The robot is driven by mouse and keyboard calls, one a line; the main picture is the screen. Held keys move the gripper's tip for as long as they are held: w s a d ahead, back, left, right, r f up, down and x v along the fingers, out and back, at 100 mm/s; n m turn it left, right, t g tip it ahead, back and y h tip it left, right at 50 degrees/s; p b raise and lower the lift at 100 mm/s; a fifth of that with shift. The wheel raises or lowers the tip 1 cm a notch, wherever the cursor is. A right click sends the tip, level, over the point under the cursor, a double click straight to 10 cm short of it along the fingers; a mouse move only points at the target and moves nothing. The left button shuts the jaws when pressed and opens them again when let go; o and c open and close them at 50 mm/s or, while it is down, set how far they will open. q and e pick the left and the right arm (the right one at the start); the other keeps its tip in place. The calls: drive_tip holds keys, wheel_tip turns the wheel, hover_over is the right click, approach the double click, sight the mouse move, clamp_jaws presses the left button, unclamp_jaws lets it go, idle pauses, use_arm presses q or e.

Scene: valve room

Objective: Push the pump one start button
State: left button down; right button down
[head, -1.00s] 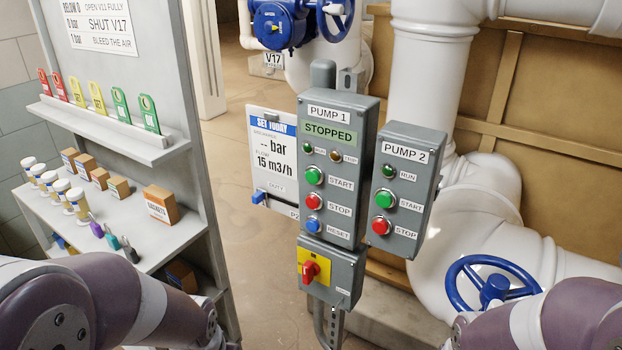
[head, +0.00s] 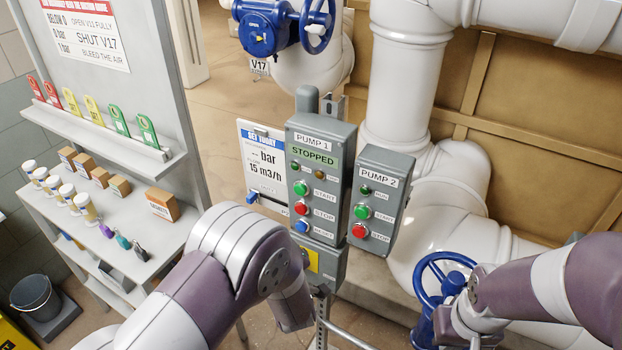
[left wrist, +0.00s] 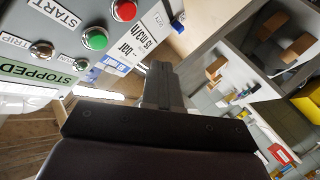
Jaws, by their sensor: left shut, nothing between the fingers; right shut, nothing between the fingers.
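The grey pump one box (head: 321,220), labelled PUMP 1, stands upright on a post, its display reading STOPPED. Its green start button (head: 300,188) sits above the red stop button (head: 301,208) and blue reset button (head: 301,227). The start button also shows in the left wrist view (left wrist: 95,39). My left gripper (left wrist: 163,80) is shut and empty, beside the box face and apart from the button in that picture; my arm hides it in the head view. My right gripper (head: 459,341) is shut and empty at the lower edge, partly cut off.
The pump two box (head: 377,205) with similar buttons stands close on the right. A blue handwheel (head: 430,285) is near my right arm. White pipes (head: 400,70) rise behind.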

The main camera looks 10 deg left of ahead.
sight(301, 189)
use_arm(q)
drive_tip(key=r+n, duration=0.1)
drive_tip(key=a+r+t+y, duration=0.1)
drive_tip(key=r, duration=0.1)
drive_tip(key=r+n+y, duration=0.1)
drive_tip(key=shift+w+a+r+n+t, duration=0.25)
drive_tip(key=shift+w+a+n+t, duration=0.05)
drive_tip(key=shift+a+t, duration=0.1)
drive_tip(key=shift+d, duration=0.1)
drive_tip(key=w+d+b, duration=0.2)
drive_tip(key=w+d, duration=0.1)
drive_tip(key=w, duration=0.5)
drive_tip(key=shift+w, duration=0.2)
drive_tip(key=shift+f+b, duration=0.1)
drive_tip(key=shift+b, duration=0.3)
idle(1.2)
drive_tip(key=shift+w+d, duration=0.15)
drive_tip(key=shift+w, duration=0.25)
